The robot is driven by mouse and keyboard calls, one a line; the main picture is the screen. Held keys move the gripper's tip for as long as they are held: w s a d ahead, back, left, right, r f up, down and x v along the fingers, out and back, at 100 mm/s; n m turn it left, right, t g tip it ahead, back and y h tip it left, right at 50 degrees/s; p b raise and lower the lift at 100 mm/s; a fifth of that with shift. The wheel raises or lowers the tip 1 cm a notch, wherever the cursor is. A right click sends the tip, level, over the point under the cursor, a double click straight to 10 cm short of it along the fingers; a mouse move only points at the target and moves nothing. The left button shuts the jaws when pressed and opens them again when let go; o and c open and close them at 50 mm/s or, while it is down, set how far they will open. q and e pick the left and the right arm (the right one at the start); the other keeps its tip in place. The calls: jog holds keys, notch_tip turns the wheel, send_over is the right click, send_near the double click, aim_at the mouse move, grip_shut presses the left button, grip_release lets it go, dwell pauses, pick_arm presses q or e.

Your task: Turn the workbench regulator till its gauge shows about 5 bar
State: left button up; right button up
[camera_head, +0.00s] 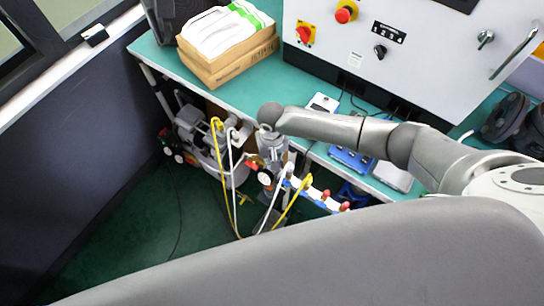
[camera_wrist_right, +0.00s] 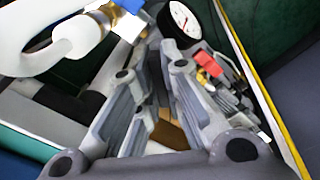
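The round white gauge (camera_head: 264,178) shows below my right gripper (camera_head: 272,146) in the head view. In the right wrist view the gauge (camera_wrist_right: 181,20) has a dark rim and lies just beyond the fingertips; its scale is too small to read. My right gripper (camera_wrist_right: 163,68) points down past the bench's front edge, its fingers apart, with a brown patch (camera_wrist_right: 172,135) visible between them. The regulator knob cannot be made out clearly; the gripper hides that spot in the head view. I cannot tell if the fingers touch it. My left gripper is not in view.
A red handle (camera_wrist_right: 208,64) and a white hose with a brass fitting (camera_wrist_right: 97,25) are close to the fingers. Yellow and white hoses (camera_head: 219,150) hang in front of the green bench (camera_head: 262,92). A control cabinet (camera_head: 350,65) and cardboard box (camera_head: 228,65) stand on it.

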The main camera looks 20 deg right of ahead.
jog(key=o, duration=0.4)
jog(key=shift+o, duration=0.2)
jog(key=shift+r, duration=0.1)
notch_tip(320, 180, up, 12)
dwell(0.7)
